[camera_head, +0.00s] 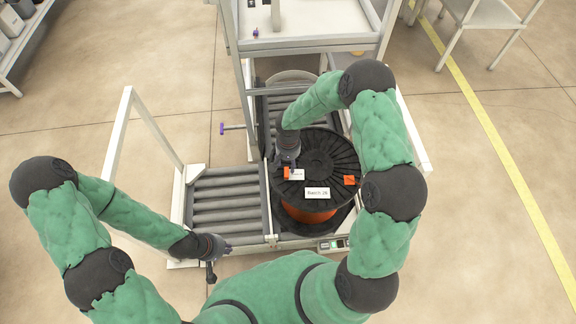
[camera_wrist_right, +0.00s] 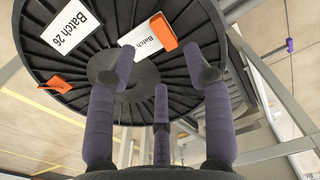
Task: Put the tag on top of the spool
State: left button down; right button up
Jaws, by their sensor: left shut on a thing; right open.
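The black spool (camera_head: 318,158), wound with orange wire (camera_head: 308,214), stands upright on the roller conveyor. A white tag with an orange end (camera_head: 296,174) appears to lie on its top flange. In the right wrist view this tag (camera_wrist_right: 150,40) shows "Batch" and lies just beyond my fingertips. My right gripper (camera_wrist_right: 163,80) is open over the flange, and it also shows in the head view (camera_head: 288,165). My left gripper (camera_head: 212,264) is shut, low beside the conveyor's front left edge. What it holds is too small to make out.
A white "Batch 26" label (camera_head: 317,193) and an orange piece (camera_head: 349,180) are on the flange. Empty rollers (camera_head: 224,200) lie left of the spool. A white-railed frame (camera_head: 130,105) stands left, and a grey table (camera_head: 310,42) stands behind.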

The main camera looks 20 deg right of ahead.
notch_tip(320, 180, up, 4)
jog(key=p, duration=0.1)
jog(key=s+a+f+y, duration=0.1)
jog(key=s+a+f, duration=0.1)
jog(key=s, duration=0.5)
jog(key=s+a+f+n+y, duration=0.1)
jog(key=s+a+f, duration=0.2)
jog(key=s+a, duration=0.2)
jog(key=s+a+f+y, duration=0.2)
jog(key=s+a+f, duration=0.1)
jog(key=s, duration=0.6)
jog(key=shift+a+n, duration=0.15)
jog(key=shift+n, duration=0.25)
jog(key=shift+f, duration=0.1)
